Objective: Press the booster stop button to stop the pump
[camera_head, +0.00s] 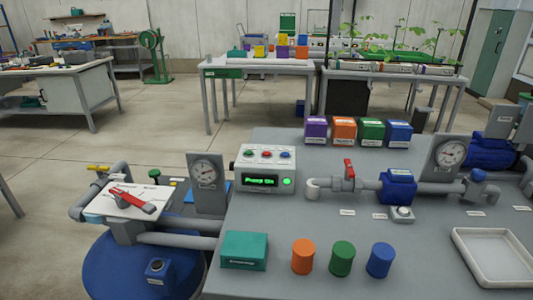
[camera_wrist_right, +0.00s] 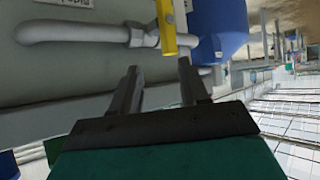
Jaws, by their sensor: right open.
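The grey control box (camera_head: 267,168) stands on the near grey table in the head view. A row of small round buttons, including a red button (camera_head: 267,154) and a blue one (camera_head: 285,155), is on its sloped top; their labels are too small to read. Its dark display (camera_head: 262,181) shows green text, seemingly "Pump On", beside a lit green lamp (camera_head: 287,182). My right gripper (camera_wrist_right: 162,76) is open and empty in the right wrist view, near a grey pipe (camera_wrist_right: 75,30) and a yellow handle (camera_wrist_right: 167,28). Neither gripper shows in the head view.
Gauge panels flank the box, one left (camera_head: 207,182) and one right (camera_head: 447,162). A red-handled valve (camera_head: 349,170) and blue pump body (camera_head: 398,187) lie to its right. A teal box (camera_head: 244,250), coloured cylinders and a white tray (camera_head: 494,257) occupy the front.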

